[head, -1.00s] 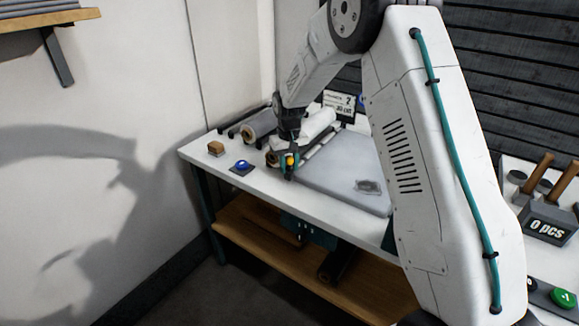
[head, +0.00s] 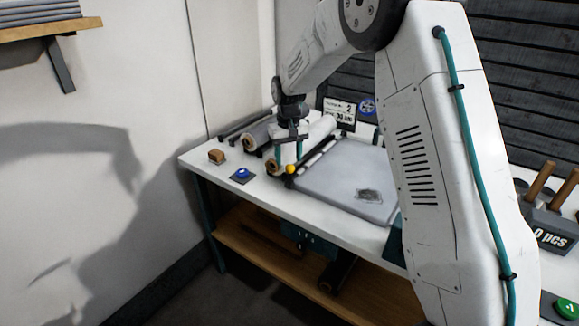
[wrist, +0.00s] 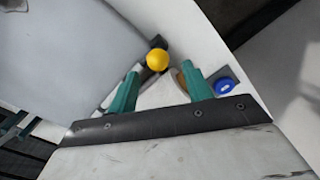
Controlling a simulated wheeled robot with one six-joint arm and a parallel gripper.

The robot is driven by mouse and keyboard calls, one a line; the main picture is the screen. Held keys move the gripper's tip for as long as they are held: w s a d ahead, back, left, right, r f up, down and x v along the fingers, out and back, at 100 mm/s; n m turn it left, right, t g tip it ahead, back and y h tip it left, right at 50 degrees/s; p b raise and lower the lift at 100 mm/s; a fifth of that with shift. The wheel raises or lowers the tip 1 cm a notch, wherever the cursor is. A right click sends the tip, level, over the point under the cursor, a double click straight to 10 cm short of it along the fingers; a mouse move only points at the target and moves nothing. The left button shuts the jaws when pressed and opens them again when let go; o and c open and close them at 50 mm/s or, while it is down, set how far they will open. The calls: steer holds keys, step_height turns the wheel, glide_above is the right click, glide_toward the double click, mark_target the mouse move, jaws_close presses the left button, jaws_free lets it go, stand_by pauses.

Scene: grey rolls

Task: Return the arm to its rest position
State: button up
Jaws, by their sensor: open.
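My arm reaches over the white bench (head: 228,178) in the head view. My gripper (head: 289,156) points down, a little above a yellow ball knob (head: 291,169) at the near left corner of the grey board. In the wrist view, the two teal fingers of my gripper (wrist: 161,70) stand apart with nothing held between them. The yellow knob (wrist: 157,60) shows beyond the fingertips, clear of both.
Two rolls, one grey (head: 262,133) and one white (head: 322,127), lie behind the gripper. A blue button (head: 242,174) and a small brown block (head: 216,156) sit at left. The grey board (head: 345,185) is flat. A sign (head: 339,112) stands behind.

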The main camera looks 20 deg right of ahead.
steer(key=shift+d+r, duration=0.1)
steer(key=shift+r, duration=0.7)
steer(key=s+r, duration=0.4)
steer(key=s, duration=1.1)
steer(key=s+r+t, duration=0.1)
steer(key=s+r, duration=0.4)
steer(key=s, duration=0.9)
steer(key=s+r, duration=0.5)
steer(key=s, duration=1)
steer(key=shift+s+d+r, duration=0.25)
steer(key=shift+s, duration=0.1)
